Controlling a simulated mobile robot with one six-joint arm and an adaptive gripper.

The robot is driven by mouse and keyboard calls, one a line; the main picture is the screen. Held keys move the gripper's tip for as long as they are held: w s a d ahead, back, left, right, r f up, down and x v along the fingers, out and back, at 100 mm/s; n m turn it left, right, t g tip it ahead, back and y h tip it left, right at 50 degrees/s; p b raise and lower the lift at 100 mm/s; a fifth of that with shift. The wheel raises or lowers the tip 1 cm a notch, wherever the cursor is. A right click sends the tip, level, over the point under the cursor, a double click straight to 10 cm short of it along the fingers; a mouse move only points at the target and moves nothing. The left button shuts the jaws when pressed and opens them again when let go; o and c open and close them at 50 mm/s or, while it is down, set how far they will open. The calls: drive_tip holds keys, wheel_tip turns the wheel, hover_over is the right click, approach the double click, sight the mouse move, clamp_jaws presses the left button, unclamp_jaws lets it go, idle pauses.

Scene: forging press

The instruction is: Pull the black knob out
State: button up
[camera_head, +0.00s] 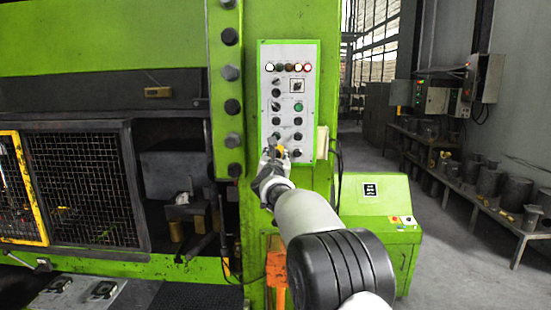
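A light grey control panel (309,122) on the green press column carries several black knobs and buttons. One black knob (296,153) shows low on the panel, just right of my gripper. Another black knob (298,136) sits above it. I cannot tell which of these the task means. My gripper (276,152) is at the lower part of the panel, seen from behind. It hides part of the bottom row, and a small yellow part shows at its fingertips. Whether it touches a knob, or how far its fingers are apart, is too small to tell.
A row of coloured lamps (287,67) tops the panel. A green box (378,215) stands at the lower right. A column of dark bolts (231,107) and a mesh guard (85,180) are at the left. The aisle floor at the right is clear beside a bench (460,185).

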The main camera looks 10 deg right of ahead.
clamp_jaws()
